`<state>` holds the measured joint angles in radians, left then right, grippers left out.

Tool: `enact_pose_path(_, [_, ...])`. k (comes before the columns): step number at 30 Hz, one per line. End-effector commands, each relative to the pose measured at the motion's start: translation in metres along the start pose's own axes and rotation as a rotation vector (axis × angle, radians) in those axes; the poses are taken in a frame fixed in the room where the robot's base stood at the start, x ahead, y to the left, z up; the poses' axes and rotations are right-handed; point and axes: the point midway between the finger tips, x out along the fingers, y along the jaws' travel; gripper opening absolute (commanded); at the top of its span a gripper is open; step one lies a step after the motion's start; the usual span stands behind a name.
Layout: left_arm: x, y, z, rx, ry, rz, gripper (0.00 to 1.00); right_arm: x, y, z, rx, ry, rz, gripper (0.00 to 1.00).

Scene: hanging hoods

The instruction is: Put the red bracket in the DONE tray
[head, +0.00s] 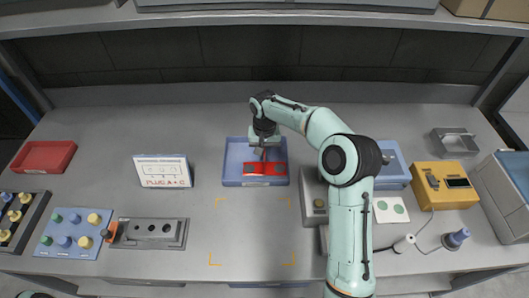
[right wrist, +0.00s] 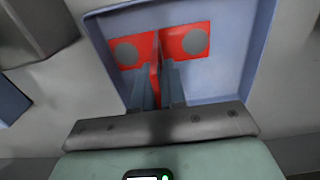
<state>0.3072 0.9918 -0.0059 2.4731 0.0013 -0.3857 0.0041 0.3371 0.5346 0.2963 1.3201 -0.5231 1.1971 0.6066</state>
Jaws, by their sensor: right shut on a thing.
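The red bracket (head: 254,169) is at the blue tray (head: 231,154) in the middle of the bench, within the tray's outline. In the right wrist view the bracket (right wrist: 185,43) shows two red plates with grey round spots and an upright web between them. My right gripper (right wrist: 160,88) is shut on that web. In the head view the right gripper (head: 262,150) points down over the tray. Whether the bracket touches the tray floor is hard to tell. No DONE label is readable. My left gripper is not in view.
A sign (head: 162,171) stands left of the tray. A red bin (head: 43,157) is at far left. Right of my forearm are another blue container (head: 396,180) and a yellow box (head: 444,187). A grey block with holes (head: 150,233) lies front left. The marked area (head: 252,232) before the tray is clear.

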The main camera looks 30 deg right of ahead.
Motion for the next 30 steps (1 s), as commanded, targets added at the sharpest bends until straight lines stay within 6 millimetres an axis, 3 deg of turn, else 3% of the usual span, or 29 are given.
enact_pose_path(8, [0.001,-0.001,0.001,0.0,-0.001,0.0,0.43,0.002,0.0,0.0,0.0,0.002,-0.001,0.0])
enact_pose_path(9, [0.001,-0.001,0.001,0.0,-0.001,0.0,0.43,0.003,0.0,0.0,0.0,0.001,0.0,0.21])
enact_pose_path(11, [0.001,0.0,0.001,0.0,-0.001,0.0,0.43,0.003,0.0,0.0,0.0,0.001,0.0,0.36])
enact_pose_path(22, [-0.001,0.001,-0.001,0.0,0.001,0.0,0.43,-0.004,0.0,-0.001,0.0,0.001,0.0,0.36])
enact_pose_path(26, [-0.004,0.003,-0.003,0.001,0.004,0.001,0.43,-0.023,0.0,-0.001,0.0,0.005,-0.001,0.36])
enact_pose_path(30, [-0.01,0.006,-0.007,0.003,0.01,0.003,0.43,-0.055,-0.001,-0.002,-0.001,0.007,-0.003,0.36])
